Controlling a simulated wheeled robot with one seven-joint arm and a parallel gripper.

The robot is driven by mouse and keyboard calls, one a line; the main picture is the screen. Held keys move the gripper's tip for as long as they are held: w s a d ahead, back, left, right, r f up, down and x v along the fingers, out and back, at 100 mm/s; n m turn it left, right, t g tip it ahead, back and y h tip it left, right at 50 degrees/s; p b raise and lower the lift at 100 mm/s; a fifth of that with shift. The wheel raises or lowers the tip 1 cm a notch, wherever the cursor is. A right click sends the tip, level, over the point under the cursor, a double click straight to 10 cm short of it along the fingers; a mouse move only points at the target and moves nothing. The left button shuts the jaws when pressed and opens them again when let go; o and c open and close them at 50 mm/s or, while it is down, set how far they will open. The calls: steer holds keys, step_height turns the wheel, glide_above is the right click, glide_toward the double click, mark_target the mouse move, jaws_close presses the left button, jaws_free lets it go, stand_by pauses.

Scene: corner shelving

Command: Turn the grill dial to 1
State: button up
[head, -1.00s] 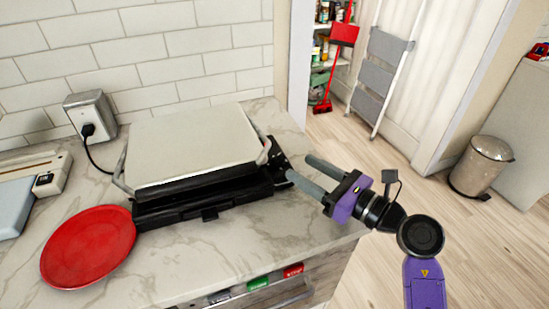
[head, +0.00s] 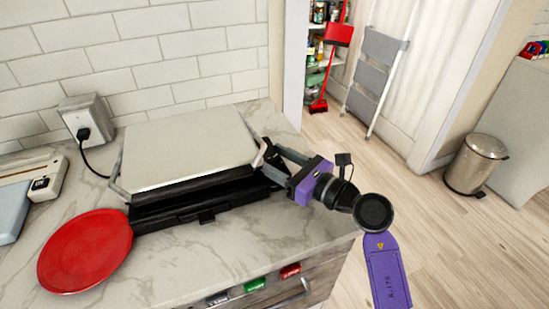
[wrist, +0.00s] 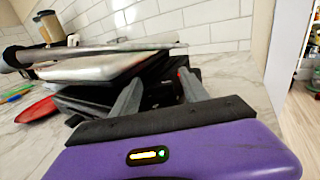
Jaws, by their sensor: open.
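The grill (head: 190,150) has a pale flat lid and a black base and stands on the marble counter with its lid down. My gripper (head: 266,161) is at the grill's right side, its two grey fingers apart and pointing at the black side part. In the wrist view my gripper (wrist: 160,77) is open, with the grill's black side (wrist: 160,93) between and just beyond the fingertips. I cannot make out the dial or its numbers clearly. I cannot tell whether the fingers touch the grill.
A red plate (head: 85,250) lies left of the grill. A wall socket (head: 86,117) with a plugged-in black cord is behind it on the left. The marble counter (head: 215,255) in front of the grill is clear. A trash bin (head: 475,163) stands on the floor at right.

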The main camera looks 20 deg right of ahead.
jaws_close()
steer(key=p, duration=0.2)
steer(key=m+h+p, duration=0.1)
steer(key=p, duration=0.1)
steer(key=shift+a+r+t+h, duration=0.1)
steer(key=shift+r+t+h, duration=0.2)
steer(key=shift+t, duration=0.1)
steer(key=m+t+h+p, duration=0.1)
steer(key=m+h+p, duration=0.1)
steer(key=p, duration=0.3)
steer(key=shift+h, duration=0.5)
steer(key=m+h+p, duration=0.2)
steer(key=p, duration=0.4)
steer(key=shift+w+r+h, duration=0.1)
steer(key=shift+h, duration=0.2)
steer(key=shift+f+m+h+p, duration=0.3)
steer(key=shift+h+p, duration=0.3)
steer(key=shift+p, duration=0.25)
jaws_free()
steer(key=shift+f, duration=0.1)
steer(key=shift+s, duration=0.2)
